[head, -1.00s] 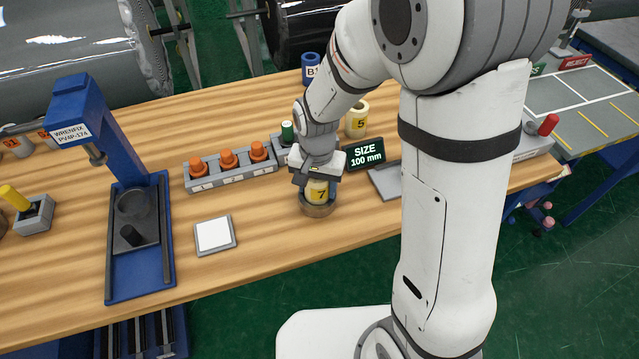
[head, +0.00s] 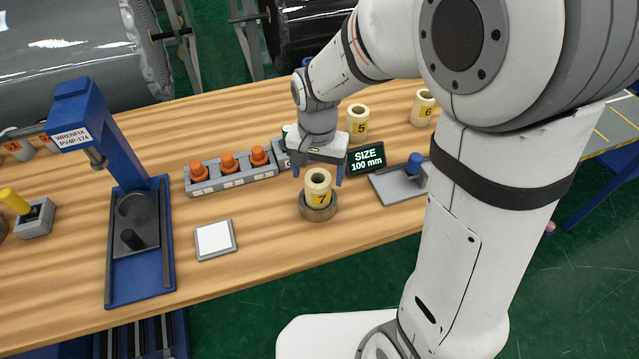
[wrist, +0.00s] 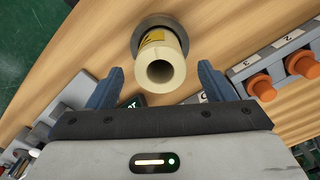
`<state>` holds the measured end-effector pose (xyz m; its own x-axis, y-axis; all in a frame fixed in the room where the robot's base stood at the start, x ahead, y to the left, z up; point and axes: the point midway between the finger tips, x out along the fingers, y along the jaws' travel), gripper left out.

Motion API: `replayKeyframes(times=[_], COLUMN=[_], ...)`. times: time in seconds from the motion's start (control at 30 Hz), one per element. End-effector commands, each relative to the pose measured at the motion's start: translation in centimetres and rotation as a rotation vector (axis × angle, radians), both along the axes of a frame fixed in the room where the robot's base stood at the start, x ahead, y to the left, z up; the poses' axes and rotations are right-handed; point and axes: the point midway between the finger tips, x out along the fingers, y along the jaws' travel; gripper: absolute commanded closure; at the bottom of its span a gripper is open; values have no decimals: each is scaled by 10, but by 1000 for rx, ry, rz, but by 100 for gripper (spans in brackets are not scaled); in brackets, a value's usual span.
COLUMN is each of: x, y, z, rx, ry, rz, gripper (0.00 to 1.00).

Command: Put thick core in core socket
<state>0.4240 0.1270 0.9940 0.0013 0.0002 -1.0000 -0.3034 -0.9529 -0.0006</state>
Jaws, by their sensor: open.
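A thick cream core with a yellow label "7" (head: 318,189) stands upright in a round grey-brown socket (head: 319,212) on the wooden table. In the wrist view the core (wrist: 162,68) shows its hollow end, with the socket (wrist: 153,24) around its far end. My gripper (head: 318,174) is open and empty, just above and behind the core in the head view. In the wrist view its blue fingers (wrist: 160,88) are spread wide on either side of the core's near end, apart from it.
Cores "5" (head: 357,121) and "6" (head: 423,107) stand farther back. A "SIZE 100 mm" display (head: 365,158) and a grey plate with a blue knob (head: 398,183) are to the right. Left are an orange-knobbed rack (head: 230,170), a white pad (head: 213,239) and a blue press (head: 140,240).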

Motion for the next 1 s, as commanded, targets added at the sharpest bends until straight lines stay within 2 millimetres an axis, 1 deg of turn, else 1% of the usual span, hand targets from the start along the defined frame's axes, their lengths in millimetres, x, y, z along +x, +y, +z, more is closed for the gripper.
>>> replayKeyframes(times=[0.03, 0.1, 0.23, 0.33, 0.47, 0.57, 0.67, 0.77, 0.8, 0.9, 1.0], x=[1, 1, 1, 0, 0, -4, -17, -39, -50, -76, -98], y=[0, 0, 0, 0, -1, -8, -29, -57, -68, -92, -109], z=[12, 26, 44, 52, 56, 61, 73, 87, 91, 98, 100], rx=[2, 2, 1, 0, 0, 3, 12, 15, 13, 2, -15], ry=[-5, -5, -3, 0, 0, -13, -46, -98, -121, -171, -213], rz=[0, 0, -1, -1, -1, 10, 43, 97, 123, 185, 236], gripper=[25, 25, 25, 25, 25, 25, 25, 25, 25, 25, 25])
